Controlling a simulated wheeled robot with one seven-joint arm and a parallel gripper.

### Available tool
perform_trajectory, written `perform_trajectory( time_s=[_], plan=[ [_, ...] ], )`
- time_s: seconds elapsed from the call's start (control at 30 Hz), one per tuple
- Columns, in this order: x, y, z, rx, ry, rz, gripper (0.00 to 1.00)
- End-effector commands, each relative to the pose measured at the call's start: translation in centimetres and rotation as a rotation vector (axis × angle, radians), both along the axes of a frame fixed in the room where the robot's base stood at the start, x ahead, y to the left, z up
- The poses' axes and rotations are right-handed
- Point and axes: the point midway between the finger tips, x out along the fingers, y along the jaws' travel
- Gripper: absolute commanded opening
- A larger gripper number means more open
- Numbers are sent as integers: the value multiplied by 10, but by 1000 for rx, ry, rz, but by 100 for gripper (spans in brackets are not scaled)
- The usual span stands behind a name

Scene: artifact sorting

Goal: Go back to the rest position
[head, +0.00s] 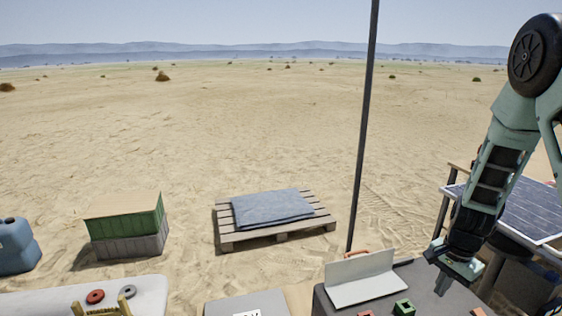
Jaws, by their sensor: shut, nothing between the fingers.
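My gripper (441,277) hangs at the lower right in the head view, at the end of my green and black arm. Its fingers are shut and hold nothing. It points down over the dark grey table top (430,301), to the right of a white angled panel (361,279). A green block (404,307) lies on the dark top, below and left of the gripper, apart from it. The lower edge of the picture cuts off the near part of the tables.
A dark upright pole (363,130) stands behind the white panel. A solar panel (528,208) lies at the right behind my arm. A white table (150,292) at lower left bears a red ring (95,297) and a grey ring (128,291). A pallet (229,238) and stacked crates (128,225) stand on sand.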

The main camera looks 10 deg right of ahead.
Motion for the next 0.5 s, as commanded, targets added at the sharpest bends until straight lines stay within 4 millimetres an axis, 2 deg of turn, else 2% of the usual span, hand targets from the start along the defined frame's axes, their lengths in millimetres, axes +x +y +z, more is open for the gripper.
perform_trajectory(
  time_s=[0.03,0.1,0.23,0.3,0.37,0.4,0.5],
  plan=[
    [9,34,18,15,-20,116,0],
    [12,81,41,38,-38,285,0],
    [0,167,82,69,-65,621,0],
    [-18,211,103,77,-76,814,0],
    [-39,245,120,79,-83,988,0],
    [-56,266,131,78,-88,1109,0],
    [-104,307,154,61,-91,1408,0]
  ],
)
